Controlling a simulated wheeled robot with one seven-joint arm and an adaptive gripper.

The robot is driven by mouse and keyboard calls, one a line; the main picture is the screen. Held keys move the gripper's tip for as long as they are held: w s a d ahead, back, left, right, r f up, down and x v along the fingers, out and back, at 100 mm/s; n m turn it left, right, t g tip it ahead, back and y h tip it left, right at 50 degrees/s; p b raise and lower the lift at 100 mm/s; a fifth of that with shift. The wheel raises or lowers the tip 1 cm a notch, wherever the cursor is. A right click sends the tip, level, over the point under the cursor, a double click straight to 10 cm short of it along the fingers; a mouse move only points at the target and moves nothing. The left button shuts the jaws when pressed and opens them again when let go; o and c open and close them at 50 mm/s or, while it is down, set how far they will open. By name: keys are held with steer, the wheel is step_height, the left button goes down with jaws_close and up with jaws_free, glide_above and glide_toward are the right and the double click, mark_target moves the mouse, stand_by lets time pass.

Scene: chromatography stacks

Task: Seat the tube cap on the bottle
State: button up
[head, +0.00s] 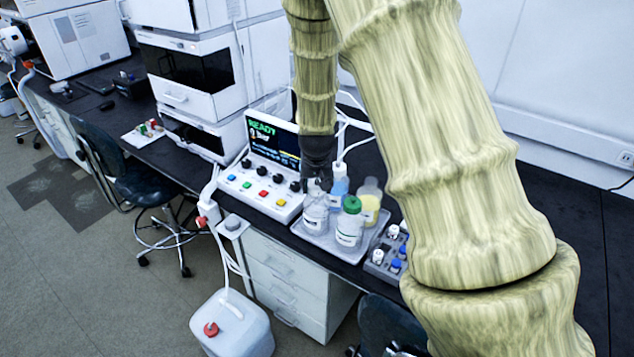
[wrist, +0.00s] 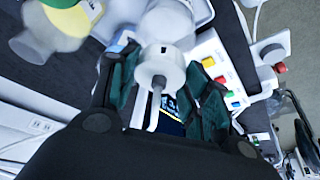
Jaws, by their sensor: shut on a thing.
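My gripper (head: 318,172) points down over the front left of a bottle tray. In the wrist view its dark green finger pads (wrist: 163,82) stand on both sides of a round white tube cap (wrist: 158,62), and it is shut on it. A thin tube comes out of the cap's top. The clear bottle (head: 314,216) stands directly below the gripper in the tray; its pale top (wrist: 172,18) shows just past the cap in the wrist view. Whether cap and bottle neck touch I cannot tell. In the head view the gripper mostly hides the cap.
The grey tray (head: 322,240) also holds a green-capped bottle (head: 349,224), a blue bottle (head: 339,190) and a yellow bottle (head: 370,202), all close by. A control box (head: 262,180) stands left, a vial rack (head: 388,255) right. A white canister (head: 232,325) is on the floor.

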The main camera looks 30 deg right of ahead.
steer(key=shift+f, duration=0.45)
stand_by(0.3)
steer(key=o, duration=1.1)
steer(key=shift+o, duration=0.5)
steer(key=o, duration=0.3)
steer(key=shift+r+p, duration=2.6)
steer(key=shift+r, duration=0.9)
